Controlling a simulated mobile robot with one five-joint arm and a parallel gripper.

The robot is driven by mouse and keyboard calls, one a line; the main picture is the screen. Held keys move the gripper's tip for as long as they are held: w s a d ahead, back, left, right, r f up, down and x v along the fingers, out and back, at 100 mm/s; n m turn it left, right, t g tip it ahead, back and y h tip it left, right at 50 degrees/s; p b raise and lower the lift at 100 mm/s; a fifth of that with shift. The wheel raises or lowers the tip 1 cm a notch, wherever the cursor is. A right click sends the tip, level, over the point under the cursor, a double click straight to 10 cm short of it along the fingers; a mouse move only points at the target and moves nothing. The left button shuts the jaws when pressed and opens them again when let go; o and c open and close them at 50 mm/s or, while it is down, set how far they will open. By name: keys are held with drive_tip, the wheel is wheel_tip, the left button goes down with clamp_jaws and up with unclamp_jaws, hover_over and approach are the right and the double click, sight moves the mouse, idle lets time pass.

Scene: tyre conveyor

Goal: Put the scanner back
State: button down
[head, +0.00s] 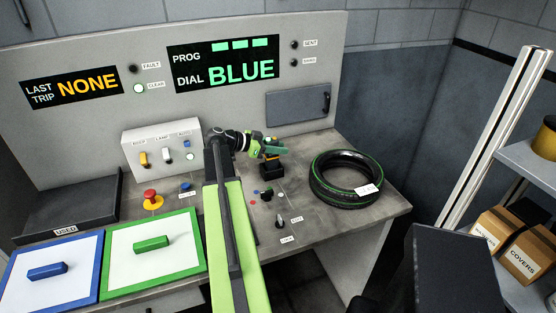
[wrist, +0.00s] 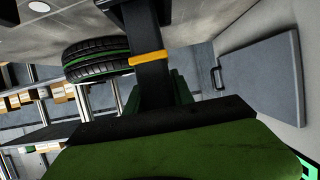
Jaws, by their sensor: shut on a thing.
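The scanner (head: 272,151), dark with green and orange parts, is at my gripper (head: 261,147), which is shut on it above the back of the bench. A small black holder (head: 271,171) stands directly below the scanner. In the wrist view, which is upside down, a dark upright part with an orange band (wrist: 150,58) reaches to the black holder (wrist: 126,13) at the top edge. The scanner's lower end looks at or in the holder; I cannot tell how deep. A large green shape hides the lower wrist view.
A green-striped tyre (head: 346,180) lies right of the holder and also shows in the wrist view (wrist: 92,60). A switch box (head: 160,148) stands to the left. A knob (head: 280,221) is in front. A panel with displays (head: 223,63) stands behind.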

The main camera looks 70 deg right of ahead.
drive_tip(key=shift+f+b, duration=0.85)
drive_tip(key=shift+f, duration=0.65)
drive_tip(key=c, duration=1.1)
unclamp_jaws()
drive_tip(key=shift+r, duration=0.1)
drive_tip(key=shift+r+p, duration=0.2)
drive_tip(key=shift+p, duration=0.1)
drive_tip(key=p+v, duration=0.4)
drive_tip(key=v, duration=0.8)
drive_tip(key=shift+f, duration=0.1)
